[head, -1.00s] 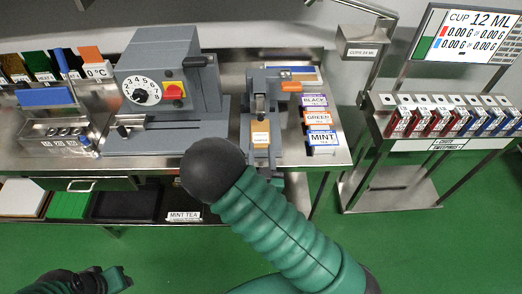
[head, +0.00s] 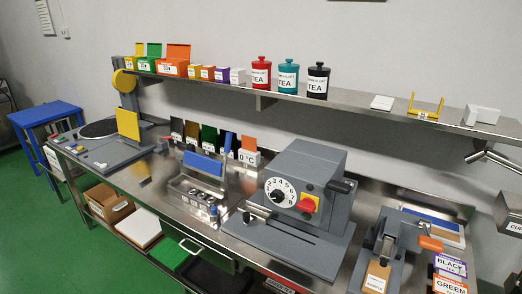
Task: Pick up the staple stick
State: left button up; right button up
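I cannot pick out a staple stick in the head view. A grey bench device (head: 385,255), perhaps a stapler, stands at the lower right with an orange handle (head: 430,243) and a tan card (head: 377,276) at its front. A tray (head: 436,222) with a blue and white interior lies behind it.
A grey machine with a dial (head: 298,205) stands left of the device. A metal unit with a blue bar (head: 203,163) is further left. Tea boxes (head: 450,265) stand at the right. A wall shelf (head: 350,106) holds canisters and small boxes above the steel bench.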

aim_at(142, 182)
jog(key=i+j+u, duration=0.1)
jog(key=i+j, duration=0.45)
jog(key=i+j+u, duration=0.15)
jog(key=i+j, duration=0.3)
jog(key=i+j+u, duration=0.1)
jog(key=i+j, duration=0.35)
jog(key=i, duration=0.2)
jog(key=i+j+u, duration=0.1)
jog(key=i+j, duration=0.25)
jog(key=i, duration=0.2)
jog(key=k+j+z, duration=0.1)
jog(key=k+j, duration=0.2)
jog(key=i+j+z, duration=0.1)
jog(key=j, duration=0.2)
jog(key=i+j, duration=0.15)
jog(key=j, duration=0.15)
jog(key=i+j+z, duration=0.15)
jog(key=j, duration=0.2)
jog(key=i, duration=0.5)
